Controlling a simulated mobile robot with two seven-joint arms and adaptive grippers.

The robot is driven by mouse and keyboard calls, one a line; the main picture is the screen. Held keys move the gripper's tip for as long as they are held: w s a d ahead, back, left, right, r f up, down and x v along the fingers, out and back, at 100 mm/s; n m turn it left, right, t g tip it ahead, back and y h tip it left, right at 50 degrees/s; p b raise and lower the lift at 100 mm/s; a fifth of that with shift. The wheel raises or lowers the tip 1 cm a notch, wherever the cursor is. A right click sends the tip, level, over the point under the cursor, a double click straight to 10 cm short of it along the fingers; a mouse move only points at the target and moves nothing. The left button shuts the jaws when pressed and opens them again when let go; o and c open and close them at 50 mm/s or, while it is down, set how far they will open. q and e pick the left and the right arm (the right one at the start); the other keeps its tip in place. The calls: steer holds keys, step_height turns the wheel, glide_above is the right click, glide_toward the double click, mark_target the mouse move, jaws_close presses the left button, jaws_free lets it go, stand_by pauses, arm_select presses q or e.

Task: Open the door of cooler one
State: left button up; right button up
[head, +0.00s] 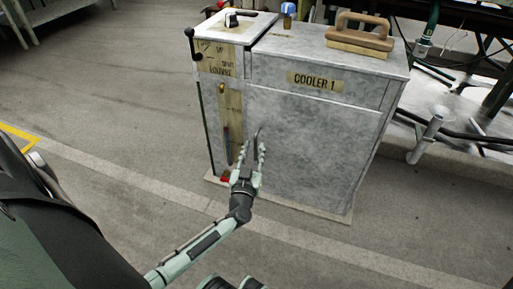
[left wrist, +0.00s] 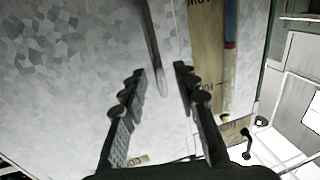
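Cooler one is a mottled grey cabinet labelled "COOLER 1" (head: 315,81) in the head view. Its large front door (head: 310,140) sits flush and looks shut. A thin dark upright handle (head: 257,135) stands on the door's left part; it also shows in the left wrist view (left wrist: 154,45). My left gripper (head: 247,158) is open in front of the door's lower left. In the left wrist view its fingers (left wrist: 160,72) are spread, with the handle's lower end between them and gaps on both sides. My right gripper is not in view.
A wooden-handled block (head: 360,35) and a blue-topped item (head: 288,12) stand on the cooler. A narrow panel with a gauge-like strip (head: 229,115) is left of the door. Pipes (head: 428,135) crowd the right side. The floor in front is clear.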

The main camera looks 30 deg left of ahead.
mark_target(255, 145)
arm_select(q)
steer(key=shift+b+x, duration=0.3)
steer(key=shift+x, duration=1.2)
steer(key=shift+c, duration=0.6)
jaws_close()
